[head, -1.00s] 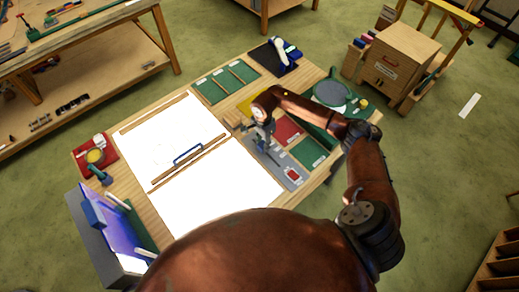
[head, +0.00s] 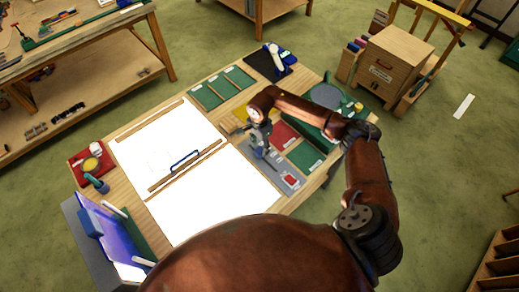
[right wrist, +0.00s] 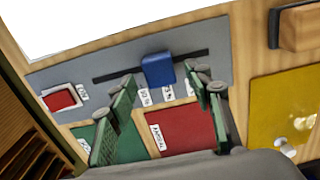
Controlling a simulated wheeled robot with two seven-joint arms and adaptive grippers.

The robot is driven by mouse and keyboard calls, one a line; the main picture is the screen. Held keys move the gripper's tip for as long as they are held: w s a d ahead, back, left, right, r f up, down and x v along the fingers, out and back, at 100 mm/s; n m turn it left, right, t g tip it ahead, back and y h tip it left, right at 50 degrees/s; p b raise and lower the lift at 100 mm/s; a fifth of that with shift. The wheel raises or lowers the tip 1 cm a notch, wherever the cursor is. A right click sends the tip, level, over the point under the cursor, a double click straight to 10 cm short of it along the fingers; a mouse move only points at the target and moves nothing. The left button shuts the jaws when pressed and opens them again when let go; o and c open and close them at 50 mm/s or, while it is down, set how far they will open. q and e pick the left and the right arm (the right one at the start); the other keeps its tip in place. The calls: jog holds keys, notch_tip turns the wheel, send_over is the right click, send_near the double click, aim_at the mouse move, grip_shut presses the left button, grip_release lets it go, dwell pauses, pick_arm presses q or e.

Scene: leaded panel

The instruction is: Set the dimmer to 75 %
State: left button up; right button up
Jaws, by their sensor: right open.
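The dimmer is a grey panel (right wrist: 215,45) on the table, also seen in the head view (head: 287,178). It has a dark straight slot with a blue slider knob (right wrist: 157,70) partway along it. Small white scale labels (right wrist: 158,95) lie beside the slot, too blurred to read surely. A red switch (right wrist: 62,99) sits at the panel's left end in the wrist view. My right gripper (right wrist: 162,84) is open, its fingertips to either side of the blue knob; I cannot tell whether they touch it. It also shows over the panel in the head view (head: 262,143). My left gripper is out of view.
Green (head: 305,154) and red (head: 284,134) labelled trays lie beside the panel. A bright white light table (head: 225,205) fills the table's left part. In the wrist view, a wooden block (right wrist: 299,27) and a yellow sheet (right wrist: 285,105) lie to the right.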

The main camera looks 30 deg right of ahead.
aim_at(259, 150)
notch_tip(259, 150, up, 9)
jog(key=shift+r, duration=0.2)
jog(key=shift+a, duration=0.1)
dwell(0.5)
